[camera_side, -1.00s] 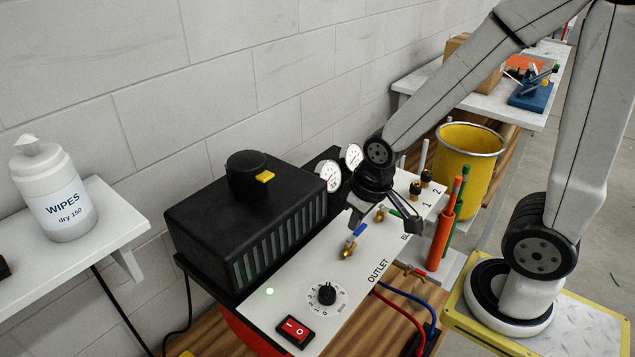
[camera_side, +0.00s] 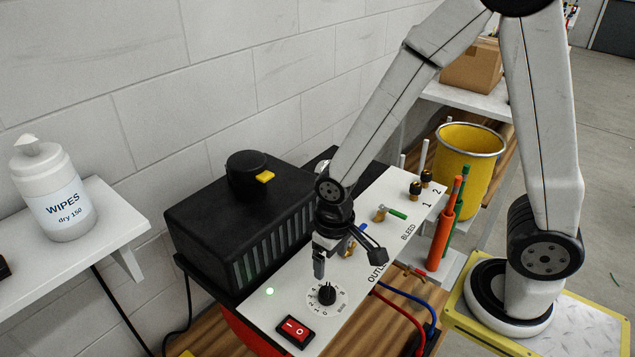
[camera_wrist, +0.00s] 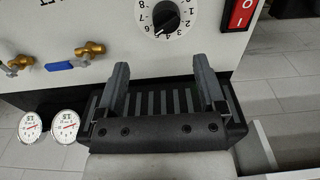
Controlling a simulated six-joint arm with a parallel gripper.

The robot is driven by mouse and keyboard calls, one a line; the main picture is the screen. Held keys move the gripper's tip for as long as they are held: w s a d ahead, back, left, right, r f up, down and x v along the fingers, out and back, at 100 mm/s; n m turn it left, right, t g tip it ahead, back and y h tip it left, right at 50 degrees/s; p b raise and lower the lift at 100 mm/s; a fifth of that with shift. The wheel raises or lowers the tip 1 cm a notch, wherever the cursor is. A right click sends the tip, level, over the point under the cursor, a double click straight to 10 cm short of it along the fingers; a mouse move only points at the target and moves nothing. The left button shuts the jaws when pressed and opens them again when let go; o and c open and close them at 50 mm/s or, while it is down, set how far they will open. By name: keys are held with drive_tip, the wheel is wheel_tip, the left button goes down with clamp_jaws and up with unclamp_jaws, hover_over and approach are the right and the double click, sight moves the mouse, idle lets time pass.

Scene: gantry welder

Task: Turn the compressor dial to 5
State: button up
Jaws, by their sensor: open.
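The compressor dial (camera_side: 327,293) is a black knob on a white numbered scale on the white panel (camera_side: 262,304). My gripper (camera_side: 345,262) is open and empty above the panel, just behind the dial in the side view. In the wrist view its two fingers (camera_wrist: 162,88) are spread wide and apart from the dial, which lies beyond their tips.
A red rocker switch (camera_side: 295,331) sits in front of the dial. Brass valves with a blue handle (camera_wrist: 60,66) and a green handle (camera_side: 397,213) stand on the panel behind. The black compressor housing (camera_side: 245,215) rises to the left. Red and blue hoses (camera_side: 405,305) run at the right.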

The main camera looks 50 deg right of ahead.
sight(327, 289)
drive_tip(key=shift+a+f, duration=0.45)
drive_tip(key=shift+f, duration=0.15)
drive_tip(key=shift+f, duration=3.7)
clamp_jaws()
